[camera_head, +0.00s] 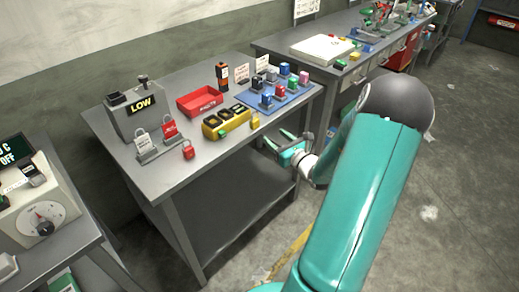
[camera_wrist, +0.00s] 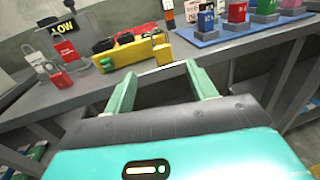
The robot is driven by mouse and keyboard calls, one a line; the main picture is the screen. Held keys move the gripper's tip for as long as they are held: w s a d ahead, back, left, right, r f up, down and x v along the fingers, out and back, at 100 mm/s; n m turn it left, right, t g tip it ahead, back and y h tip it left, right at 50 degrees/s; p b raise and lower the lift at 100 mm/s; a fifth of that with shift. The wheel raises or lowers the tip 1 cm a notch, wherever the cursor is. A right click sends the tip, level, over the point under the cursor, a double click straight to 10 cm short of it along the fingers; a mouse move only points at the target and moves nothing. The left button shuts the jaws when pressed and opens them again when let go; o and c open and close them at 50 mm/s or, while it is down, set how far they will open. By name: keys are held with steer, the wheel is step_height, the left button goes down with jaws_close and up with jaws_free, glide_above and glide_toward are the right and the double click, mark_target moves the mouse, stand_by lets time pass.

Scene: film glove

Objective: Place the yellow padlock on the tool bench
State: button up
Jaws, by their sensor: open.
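A small yellow padlock (camera_head: 255,121) stands on the front edge area of the near grey table (camera_head: 180,178), just right of a yellow box with black parts. In the wrist view the yellow padlock (camera_wrist: 163,53) shows beyond and between my fingertips, apart from them. My gripper (camera_head: 279,140) is open and empty, off the table's front edge; in the wrist view its two green fingers (camera_wrist: 160,72) point at the table. A second grey bench (camera_head: 350,78) stands behind to the right; no label shows which one is the tool bench.
On the near table are the yellow box (camera_head: 212,126), a red tray (camera_head: 198,103), a blue board (camera_head: 272,105) with several coloured padlocks, a red padlock (camera_head: 188,150) and a LOW box (camera_head: 138,110).

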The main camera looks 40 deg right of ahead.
steer(key=a+r+n+g+y, duration=0.35)
steer(key=a+n, duration=0.35)
steer(key=a, duration=0.3)
steer(key=a+r+n+g+y, duration=0.2)
steer(key=a+n+g+y, duration=0.15)
steer(key=a+n, duration=0.45)
steer(key=a+r+n+g+y, duration=0.3)
steer(key=a+n+y, duration=0.15)
steer(key=a, duration=0.75)
steer(key=s+a+r+n+g+h, duration=0.2)
steer(key=s+a+n+g+h, duration=0.15)
steer(key=s+a+n, duration=0.4)
steer(key=s+r+n+t+h, duration=0.1)
steer(key=s+r+n+h, duration=0.5)
steer(key=s+n, duration=0.2)
steer(key=shift+d+n, duration=0.35)
steer(key=shift+n, duration=0.85)
steer(key=shift+s+r, duration=0.1)
